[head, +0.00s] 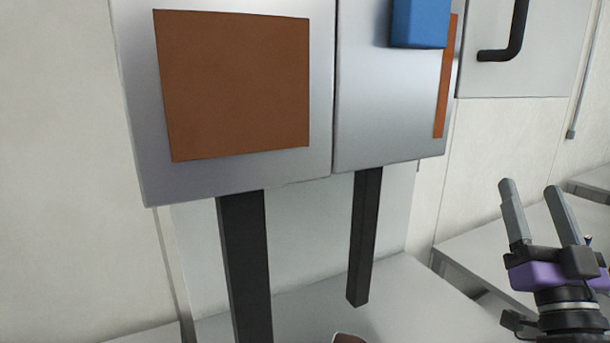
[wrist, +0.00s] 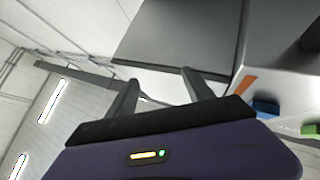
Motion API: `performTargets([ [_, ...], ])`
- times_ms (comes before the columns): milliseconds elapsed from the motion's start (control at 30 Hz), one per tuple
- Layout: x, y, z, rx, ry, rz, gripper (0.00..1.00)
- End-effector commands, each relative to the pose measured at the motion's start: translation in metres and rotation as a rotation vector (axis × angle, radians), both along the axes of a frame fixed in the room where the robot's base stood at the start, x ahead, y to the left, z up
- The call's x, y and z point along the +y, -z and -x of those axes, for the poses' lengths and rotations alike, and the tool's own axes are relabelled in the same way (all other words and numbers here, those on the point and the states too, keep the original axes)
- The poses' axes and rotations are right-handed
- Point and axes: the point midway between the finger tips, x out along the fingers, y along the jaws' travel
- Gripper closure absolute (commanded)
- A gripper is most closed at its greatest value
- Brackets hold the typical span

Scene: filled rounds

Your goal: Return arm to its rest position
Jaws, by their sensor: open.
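My gripper (head: 532,190) is at the right of the head view, its two grey fingers pointing up and standing apart with nothing between them. In the wrist view my gripper (wrist: 163,85) shows the two dark fingers spread and empty above its purple body. It touches nothing that I can see. The rest of my arm runs out of the head view at the lower right corner.
A metal cabinet on black legs (head: 245,265) has a brown panel (head: 235,85) and a blue block (head: 420,22) on its front. A black handle (head: 510,40) is at upper right. Grey worktops (head: 500,255) lie low at right. In the wrist view a green thing (wrist: 311,129) shows at right.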

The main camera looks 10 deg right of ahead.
Motion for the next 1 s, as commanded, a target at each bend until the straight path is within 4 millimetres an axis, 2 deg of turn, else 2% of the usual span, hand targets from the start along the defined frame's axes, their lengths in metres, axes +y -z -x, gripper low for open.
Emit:
performTargets([
  [33,0.009,0.026,0.006,0.026,-0.003,-0.017,0.39],
  [100,0.020,0.054,0.016,0.054,-0.001,-0.032,0.39],
  [400,0.075,0.160,0.074,0.199,-0.019,-0.063,0.39],
  [667,0.123,0.232,0.138,0.364,-0.063,-0.052,0.39],
  [1000,0.177,0.309,0.235,0.656,-0.162,-0.005,0.39],
])
